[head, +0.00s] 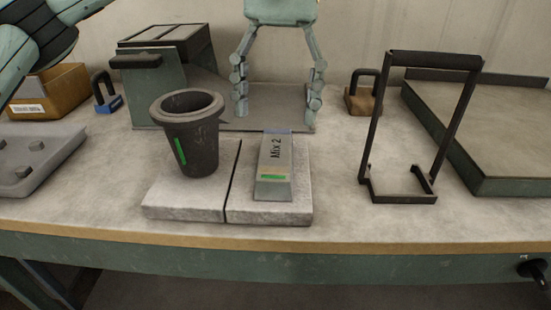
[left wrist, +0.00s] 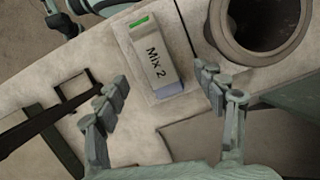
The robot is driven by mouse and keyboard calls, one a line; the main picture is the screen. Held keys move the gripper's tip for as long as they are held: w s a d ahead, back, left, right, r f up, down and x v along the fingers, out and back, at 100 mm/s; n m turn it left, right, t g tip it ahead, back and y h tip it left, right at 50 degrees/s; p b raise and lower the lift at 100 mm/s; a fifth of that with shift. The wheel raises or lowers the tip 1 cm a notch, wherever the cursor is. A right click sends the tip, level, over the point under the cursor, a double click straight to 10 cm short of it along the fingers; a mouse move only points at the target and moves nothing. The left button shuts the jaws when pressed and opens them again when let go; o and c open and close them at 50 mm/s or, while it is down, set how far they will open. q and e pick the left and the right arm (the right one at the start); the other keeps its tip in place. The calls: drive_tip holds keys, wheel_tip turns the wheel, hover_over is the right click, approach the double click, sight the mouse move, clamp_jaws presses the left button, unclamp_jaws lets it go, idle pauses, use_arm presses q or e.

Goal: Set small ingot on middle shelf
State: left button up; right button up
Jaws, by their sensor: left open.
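A small grey ingot (head: 274,168) marked "Mix 2", with a green stripe at its near end, lies on the right half of a pale stone slab (head: 270,213). It also shows in the left wrist view (left wrist: 153,60), between and beyond my fingers. My left gripper (head: 277,105) is open and empty, just behind the ingot and above the bench, its fingers pointing down; its fingers show in the left wrist view (left wrist: 162,95) too. No middle shelf can be made out in either view. My right gripper is not in view.
A dark crucible (head: 190,140) stands on the slab's left half, close to the ingot. A black frame with a handle (head: 435,61) stands to the right. A green-edged tray (head: 475,186) is at the far right. The bench (head: 345,220) is clear between slab and frame.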

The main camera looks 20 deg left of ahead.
sight(277, 150)
use_arm(q)
drive_tip(key=x, duration=0.3)
drive_tip(key=b+x, duration=0.1)
drive_tip(key=x, duration=0.1)
drive_tip(key=shift+s+d+f, duration=0.2)
drive_tip(key=shift+d+f, duration=0.1)
drive_tip(key=shift+d, duration=0.05)
drive_tip(key=shift+s+f, duration=0.1)
drive_tip(key=shift+f, duration=0.1)
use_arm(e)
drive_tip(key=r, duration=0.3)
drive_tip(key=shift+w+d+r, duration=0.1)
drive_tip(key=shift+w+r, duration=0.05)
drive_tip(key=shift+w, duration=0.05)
use_arm(q)
drive_tip(key=shift+c, duration=0.4)
clamp_jaws()
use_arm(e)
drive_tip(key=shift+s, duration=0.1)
